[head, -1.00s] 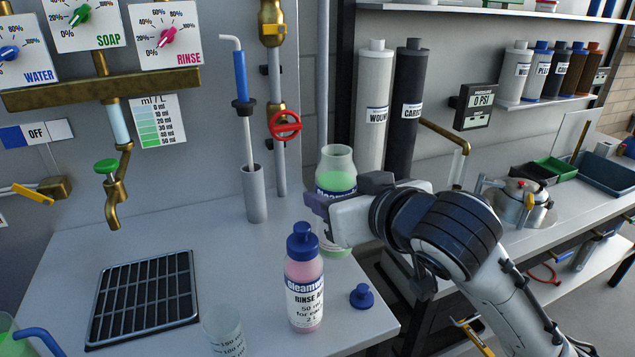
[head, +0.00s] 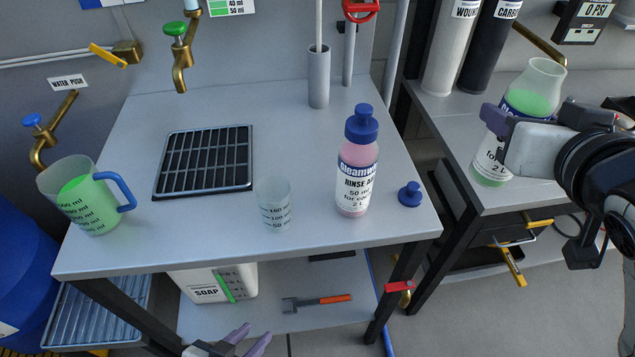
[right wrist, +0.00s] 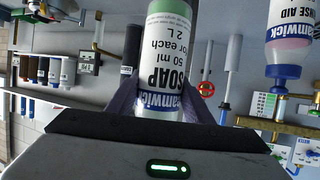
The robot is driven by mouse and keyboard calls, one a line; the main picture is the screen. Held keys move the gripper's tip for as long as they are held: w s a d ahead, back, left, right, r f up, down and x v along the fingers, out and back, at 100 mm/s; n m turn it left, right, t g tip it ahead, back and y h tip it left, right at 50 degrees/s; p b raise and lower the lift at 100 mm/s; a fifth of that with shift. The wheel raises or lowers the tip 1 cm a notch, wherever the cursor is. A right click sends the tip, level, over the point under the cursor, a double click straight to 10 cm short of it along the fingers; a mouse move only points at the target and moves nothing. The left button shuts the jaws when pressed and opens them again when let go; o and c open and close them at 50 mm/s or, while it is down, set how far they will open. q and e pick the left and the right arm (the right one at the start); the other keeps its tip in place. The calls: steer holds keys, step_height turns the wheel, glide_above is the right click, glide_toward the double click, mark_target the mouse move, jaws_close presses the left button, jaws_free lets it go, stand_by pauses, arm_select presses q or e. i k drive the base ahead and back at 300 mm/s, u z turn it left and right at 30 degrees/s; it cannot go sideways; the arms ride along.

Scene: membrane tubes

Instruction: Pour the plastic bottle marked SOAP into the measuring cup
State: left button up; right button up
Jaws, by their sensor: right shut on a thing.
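The SOAP bottle (head: 492,158) is clear, uncapped and holds green liquid. My right gripper (head: 500,130) is shut around its side and holds it about upright, right of the table. In the right wrist view the SOAP label (right wrist: 165,75) appears upside down between the fingers. The small clear measuring cup (head: 274,208) stands on the table and looks empty. A larger jug (head: 85,200) with a blue handle and green liquid stands at the left. My left gripper (head: 247,341) shows at the bottom edge, its purple fingers apart and empty.
A capped pink RINSE AID bottle (head: 357,165) stands between the measuring cup and my right gripper. A loose blue cap (head: 410,194) lies beside it. A black drain grate (head: 205,161) is behind the cup.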

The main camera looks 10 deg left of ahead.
mark_target(273, 193)
steer(key=z, duration=0.7)
steer(key=k, duration=1)
steer(key=u, duration=1.15)
steer(key=i, duration=0.5)
